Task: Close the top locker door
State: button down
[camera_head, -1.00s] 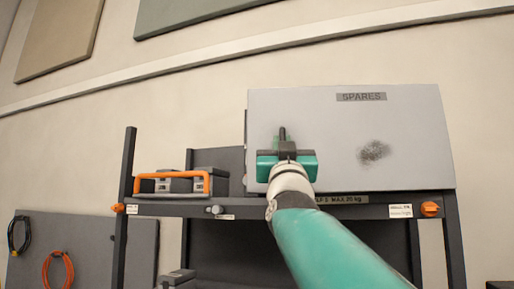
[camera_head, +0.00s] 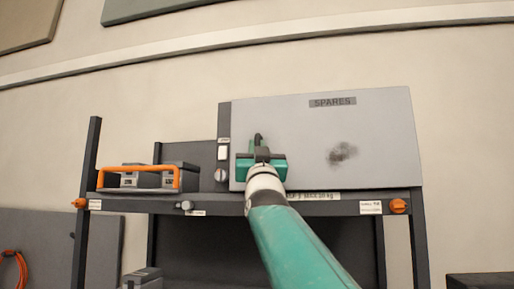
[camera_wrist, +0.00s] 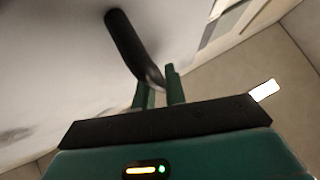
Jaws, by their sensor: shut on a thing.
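The top locker door (camera_head: 300,140) is a light grey panel marked SPARES, with a dark smudge on its face. It looks nearly flush with the locker front; I cannot tell if a gap is left. My gripper (camera_head: 261,160) is at the door's lower left part. In the wrist view, my gripper (camera_wrist: 160,95) has its green fingers shut on the dark curved door handle (camera_wrist: 128,40). The dark locker frame (camera_head: 224,125) shows along the door's left edge, with a white label and a round fitting.
Orange knobs (camera_head: 398,206) sit on the shelf rail (camera_head: 340,208) below. Dark uprights (camera_head: 86,170) frame the rack. An orange cable (camera_head: 14,268) hangs at far left.

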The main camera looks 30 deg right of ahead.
jog(key=shift+r, duration=0.15)
jog(key=c, duration=1.5)
grip_release()
jog(key=shift+w, duration=0.15)
jog(key=shift+o, duration=0.2)
jog(key=shift+d, duration=0.2)
jog(key=shift+d, duration=0.1)
jog(key=shift+f, duration=0.2)
jog(key=shift+f, duration=0.25)
jog(key=v, duration=1.3)
jog(key=shift+s+a, duration=0.25)
jog(key=shift+a, duration=0.2)
